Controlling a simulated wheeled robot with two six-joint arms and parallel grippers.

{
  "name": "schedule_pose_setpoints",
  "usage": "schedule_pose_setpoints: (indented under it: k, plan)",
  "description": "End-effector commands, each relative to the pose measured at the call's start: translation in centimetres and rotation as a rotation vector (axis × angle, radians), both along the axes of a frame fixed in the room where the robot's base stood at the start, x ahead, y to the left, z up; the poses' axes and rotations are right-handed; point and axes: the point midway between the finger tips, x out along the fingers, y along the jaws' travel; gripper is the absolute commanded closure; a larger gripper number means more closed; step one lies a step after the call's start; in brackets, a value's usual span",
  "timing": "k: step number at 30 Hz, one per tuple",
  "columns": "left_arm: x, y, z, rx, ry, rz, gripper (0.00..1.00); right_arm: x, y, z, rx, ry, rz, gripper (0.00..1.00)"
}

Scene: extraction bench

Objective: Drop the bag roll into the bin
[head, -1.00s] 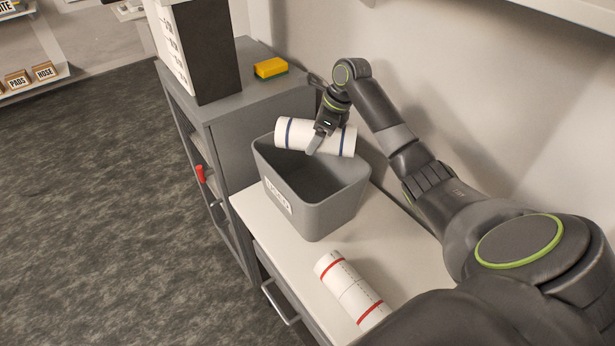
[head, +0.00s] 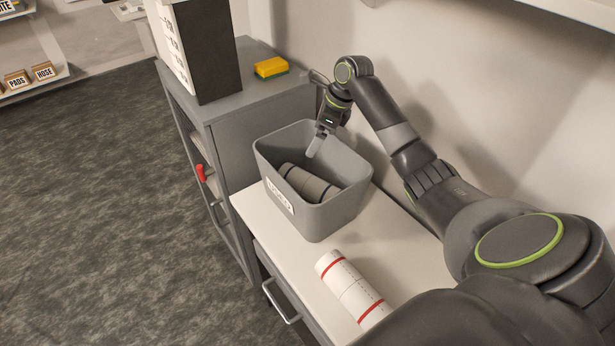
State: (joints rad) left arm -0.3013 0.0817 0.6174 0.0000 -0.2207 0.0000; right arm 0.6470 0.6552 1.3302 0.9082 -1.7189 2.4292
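The grey bin (head: 335,213) stands on the white bench top, with a label on its front left wall. A roll with dark bands (head: 308,184) lies tilted inside the bin, shaded by its walls. A second white roll with red bands (head: 351,288) lies on the bench in front of the bin. My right gripper (head: 316,146) hangs over the back rim of the bin, above and apart from the roll inside. It is open and empty, though only one finger shows clearly. My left gripper is not in view.
A yellow and green sponge (head: 270,68) lies on the grey cabinet (head: 240,98) behind the bin. A tall black and white box (head: 205,50) stands there too. The wall is close behind my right arm. The bench right of the bin has free room.

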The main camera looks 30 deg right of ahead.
Motion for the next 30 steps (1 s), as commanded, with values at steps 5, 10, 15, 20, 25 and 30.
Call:
schedule_pose_setpoints:
  k: [5,10,15,20,25,30]
  plan:
    - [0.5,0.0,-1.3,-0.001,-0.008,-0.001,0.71,-0.8,-1.1,3.0,-0.006,-0.008,0.0,0.02]
    - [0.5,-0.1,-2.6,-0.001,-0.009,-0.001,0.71,-2.0,-2.3,6.9,-0.006,-0.006,0.001,0.02]
    - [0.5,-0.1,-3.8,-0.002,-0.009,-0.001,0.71,-3.0,-3.4,10.7,-0.004,-0.005,0.0,0.02]
    - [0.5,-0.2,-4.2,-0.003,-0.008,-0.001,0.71,-3.8,-4.1,13.6,-0.002,-0.004,0.002,0.02]
    - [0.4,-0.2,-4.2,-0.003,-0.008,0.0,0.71,-4.2,-4.5,15.0,0.0,-0.002,0.001,0.02]
    - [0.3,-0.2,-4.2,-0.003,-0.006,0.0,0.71,-4.4,-4.6,15.3,0.0,0.0,0.002,0.02]
